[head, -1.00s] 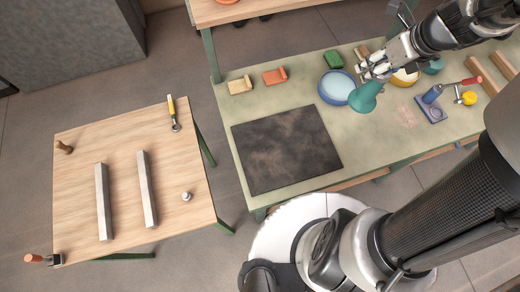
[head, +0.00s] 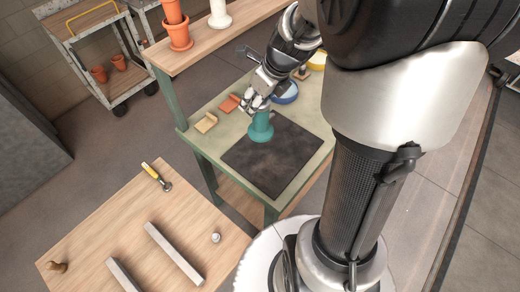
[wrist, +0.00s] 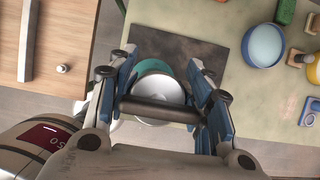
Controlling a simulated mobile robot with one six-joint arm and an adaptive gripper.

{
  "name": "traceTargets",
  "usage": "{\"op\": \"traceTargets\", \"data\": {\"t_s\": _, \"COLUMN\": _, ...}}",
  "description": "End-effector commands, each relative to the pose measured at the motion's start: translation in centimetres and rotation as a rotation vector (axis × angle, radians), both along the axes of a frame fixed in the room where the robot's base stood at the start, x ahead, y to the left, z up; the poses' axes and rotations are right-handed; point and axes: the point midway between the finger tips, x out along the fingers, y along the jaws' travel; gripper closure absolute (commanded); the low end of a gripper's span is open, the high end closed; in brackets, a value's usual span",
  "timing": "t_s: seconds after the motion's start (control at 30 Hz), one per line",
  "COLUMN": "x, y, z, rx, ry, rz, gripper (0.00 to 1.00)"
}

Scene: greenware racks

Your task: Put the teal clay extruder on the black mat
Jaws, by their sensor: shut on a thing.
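The teal clay extruder (head: 261,130) is in my gripper (head: 256,103), hanging below the fingers with its wide end down. In the wrist view my gripper (wrist: 160,100) is shut around it, and the extruder (wrist: 158,90) shows as a pale round face with a teal edge between the fingers. The black mat (head: 280,165) lies flat on the green worktable. In the head view the extruder overlaps the mat's far left part. I cannot tell whether it touches the mat. The mat (wrist: 165,45) also shows beyond the fingers in the wrist view.
The green table also holds an orange block (head: 230,104), a tan block (head: 206,122) and a blue bowl (head: 285,93). A lower wooden table (head: 120,225) with metal bars stands at left. A shelf with terracotta pots (head: 180,35) is behind. Most of the mat is bare.

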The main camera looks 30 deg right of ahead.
Motion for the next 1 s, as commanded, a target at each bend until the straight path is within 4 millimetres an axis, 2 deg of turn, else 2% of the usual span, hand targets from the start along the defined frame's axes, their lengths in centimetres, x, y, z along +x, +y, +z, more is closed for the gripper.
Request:
{"op": "traceTargets", "data": {"t_s": 0.03, "x": -0.1, "y": 0.0, "z": -1.8, "rx": 0.004, "ry": 0.006, "rz": -0.002, "gripper": 1.00}}
{"op": "traceTargets", "data": {"t_s": 0.1, "x": -0.1, "y": 0.1, "z": -3.8, "rx": 0.004, "ry": 0.006, "rz": -0.002, "gripper": 1.00}}
{"op": "traceTargets", "data": {"t_s": 0.4, "x": -0.1, "y": 0.0, "z": -11.5, "rx": 0.002, "ry": 0.003, "rz": -0.002, "gripper": 1.00}}
{"op": "traceTargets", "data": {"t_s": 0.53, "x": 0.0, "y": 0.0, "z": -13.3, "rx": 0.002, "ry": 0.002, "rz": -0.002, "gripper": 1.00}}
{"op": "traceTargets", "data": {"t_s": 0.77, "x": 0.0, "y": 0.0, "z": -14.6, "rx": 0.001, "ry": 0.000, "rz": -0.002, "gripper": 1.00}}
{"op": "traceTargets", "data": {"t_s": 1.0, "x": 0.0, "y": 0.0, "z": -18.2, "rx": 0.002, "ry": 0.002, "rz": -0.002, "gripper": 1.00}}
